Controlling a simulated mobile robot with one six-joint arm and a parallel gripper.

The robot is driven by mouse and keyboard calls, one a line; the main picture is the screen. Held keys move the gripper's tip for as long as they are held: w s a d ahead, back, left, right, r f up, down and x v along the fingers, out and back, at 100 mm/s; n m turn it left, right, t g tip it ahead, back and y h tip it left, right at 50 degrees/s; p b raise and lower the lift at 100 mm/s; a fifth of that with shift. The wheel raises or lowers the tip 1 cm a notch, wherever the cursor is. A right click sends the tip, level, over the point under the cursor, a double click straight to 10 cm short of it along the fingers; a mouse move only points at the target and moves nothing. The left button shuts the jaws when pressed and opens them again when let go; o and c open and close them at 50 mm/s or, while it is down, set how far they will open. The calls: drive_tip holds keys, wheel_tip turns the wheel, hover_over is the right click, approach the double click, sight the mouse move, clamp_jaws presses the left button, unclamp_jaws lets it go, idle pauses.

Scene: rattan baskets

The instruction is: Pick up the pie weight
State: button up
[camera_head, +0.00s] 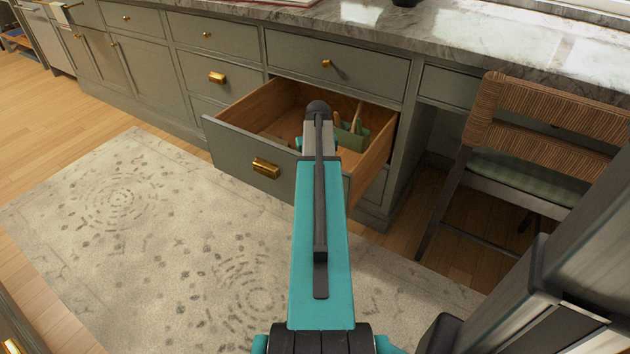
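A drawer (235,150) stands pulled open below the counter. A green holder or box (352,136) with upright light-wood pieces lies inside it on the right. I cannot make out a pie weight in this view. My teal arm reaches forward over the drawer, and its dark rounded far end is above the drawer's interior. The arm covers the middle of the drawer.
A woven-back chair (545,110) with a green seat stands to the right of the drawer. Closed grey-green cabinets and a marble counter (400,30) run along the back. A patterned rug (130,240) covers open floor on the left and front.

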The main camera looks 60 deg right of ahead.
clamp_jaws()
idle(1.4)
